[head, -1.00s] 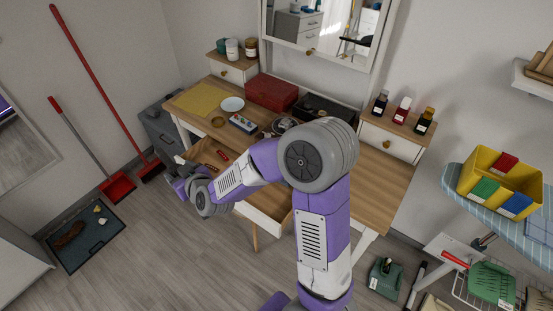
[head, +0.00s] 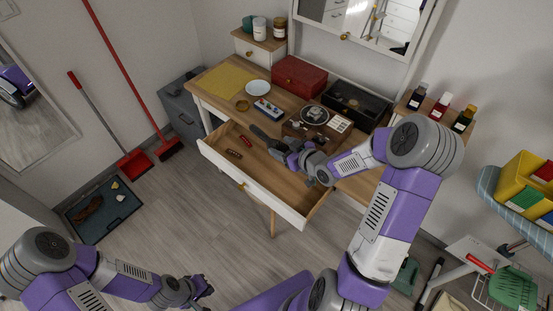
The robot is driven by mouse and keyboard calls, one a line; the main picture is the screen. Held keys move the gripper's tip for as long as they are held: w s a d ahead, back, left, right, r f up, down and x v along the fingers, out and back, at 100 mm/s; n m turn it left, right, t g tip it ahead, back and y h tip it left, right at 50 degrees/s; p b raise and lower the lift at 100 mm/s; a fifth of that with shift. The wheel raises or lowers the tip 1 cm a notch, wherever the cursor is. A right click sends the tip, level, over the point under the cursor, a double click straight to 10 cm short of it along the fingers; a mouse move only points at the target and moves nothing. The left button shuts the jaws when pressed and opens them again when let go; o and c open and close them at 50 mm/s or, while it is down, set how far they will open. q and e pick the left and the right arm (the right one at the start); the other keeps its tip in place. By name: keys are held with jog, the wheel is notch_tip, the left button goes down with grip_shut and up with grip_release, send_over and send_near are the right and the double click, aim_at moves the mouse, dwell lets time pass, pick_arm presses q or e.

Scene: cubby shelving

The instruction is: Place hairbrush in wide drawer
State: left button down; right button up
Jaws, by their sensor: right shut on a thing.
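The wide drawer (head: 262,187) is pulled out from the desk, with its white front and wooden inside in view. The dark hairbrush (head: 263,136) is at the back part of the drawer opening, its one end pointing left. My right gripper (head: 285,148) is shut on the hairbrush's right end, above the drawer. I cannot tell whether the brush touches the drawer floor. My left gripper (head: 203,289) is low over the floor at the front, away from the drawer; its jaws are too small to read.
Small red and brown items (head: 234,154) lie in the drawer's left part. The drawer's front middle is bare.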

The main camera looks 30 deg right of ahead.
jog(key=shift+n+y, duration=0.7)
jog(key=shift+y, duration=0.1)
jog(key=shift+s+d+f+b, duration=0.65)
jog(key=shift+s+f, duration=0.3)
jog(key=shift+f, duration=1.45)
jog(key=shift+s+d+f+b, duration=0.5)
jog(key=shift+s+f+b, duration=0.3)
jog(key=shift+f, duration=1.55)
jog(key=shift+s+d+f+b, duration=0.6)
jog(key=shift+s+f, duration=0.45)
jog(key=shift+f, duration=1.35)
jog(key=shift+r, duration=0.1)
jog(key=shift+f+b, duration=0.4)
jog(key=shift+f, duration=0.2)
jog(key=o, duration=0.9)
